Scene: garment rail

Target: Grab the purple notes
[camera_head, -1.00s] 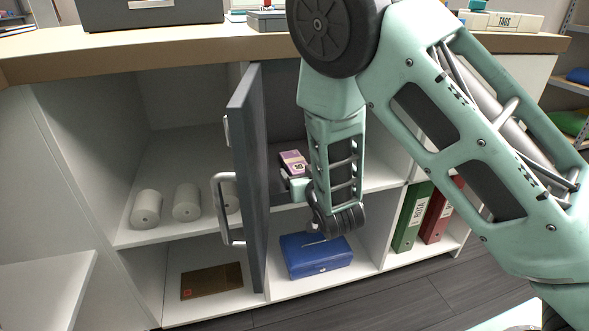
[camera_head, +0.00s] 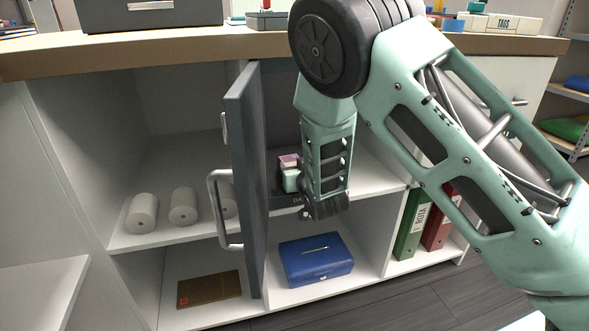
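The purple notes (camera_head: 288,160) show as a small block with a purple top and a paler side, on the upper shelf behind the open dark door. My gripper (camera_head: 291,180) is at the shelf, right in front of the notes. One mint-green finger part covers the lower part of the notes. The arm hides the rest of the gripper, so I cannot tell whether its fingers are around the notes or only beside them.
The open dark door (camera_head: 246,190) with its handle stands just left of my gripper. White rolls (camera_head: 183,207) sit on the shelf beyond it. Below are a blue box (camera_head: 317,262), a brown folder (camera_head: 210,289) and binders (camera_head: 411,222). The counter edge (camera_head: 180,50) runs above.

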